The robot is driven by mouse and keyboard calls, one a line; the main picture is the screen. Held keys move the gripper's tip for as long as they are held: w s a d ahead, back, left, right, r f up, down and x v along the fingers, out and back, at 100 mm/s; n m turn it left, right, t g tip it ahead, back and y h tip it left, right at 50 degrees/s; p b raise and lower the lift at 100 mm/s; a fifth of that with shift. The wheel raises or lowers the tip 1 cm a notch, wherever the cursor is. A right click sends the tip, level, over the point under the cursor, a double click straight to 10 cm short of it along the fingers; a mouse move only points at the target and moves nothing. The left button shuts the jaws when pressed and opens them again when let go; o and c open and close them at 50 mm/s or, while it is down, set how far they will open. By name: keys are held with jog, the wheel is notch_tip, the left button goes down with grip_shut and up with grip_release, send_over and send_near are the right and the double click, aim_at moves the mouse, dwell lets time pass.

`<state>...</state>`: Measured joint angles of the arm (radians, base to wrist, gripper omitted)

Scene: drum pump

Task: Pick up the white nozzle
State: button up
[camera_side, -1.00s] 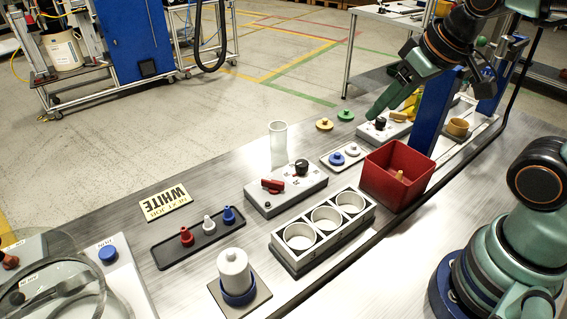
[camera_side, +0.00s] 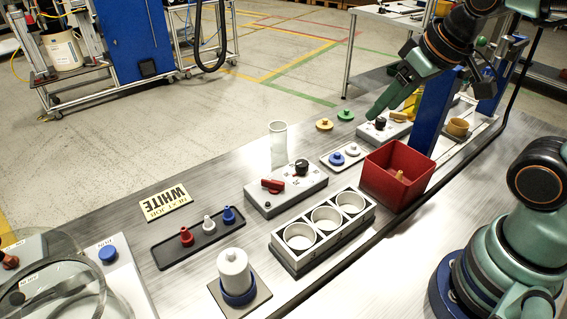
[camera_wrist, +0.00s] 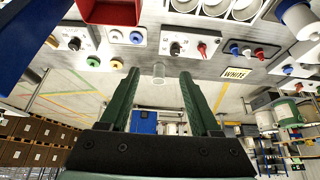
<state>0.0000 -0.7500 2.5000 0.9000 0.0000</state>
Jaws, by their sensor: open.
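The white nozzle (camera_side: 208,222) stands upright in a black tray (camera_side: 172,251), between a red nozzle (camera_side: 186,236) and a blue nozzle (camera_side: 229,214). It also shows small in the wrist view (camera_wrist: 247,52), at the upper right. A card reading "NEXT JOB WHITE" (camera_side: 165,201) lies behind the tray. My gripper (camera_side: 376,108) is at the upper right of the side view, far from the nozzle tray. In the wrist view its two fingers (camera_wrist: 160,77) are apart with nothing held between them.
A grey box with a red handle and black knob (camera_side: 286,189), a three-cup rack (camera_side: 322,226) and a red bin (camera_side: 397,174) stand between my gripper and the tray. A clear cylinder (camera_side: 278,142) is behind them. A white bottle (camera_side: 233,268) stands in front of the tray.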

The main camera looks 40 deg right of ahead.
jog(key=n+g, duration=0.6)
jog(key=n, duration=1.7)
send_over(207, 216)
notch_tip(207, 216, down, 12)
notch_tip(207, 216, down, 6)
jog(key=shift+s+d+f, duration=0.1)
jog(key=shift+s+f, duration=0.05)
jog(key=shift+f, duration=2.6)
grip_shut()
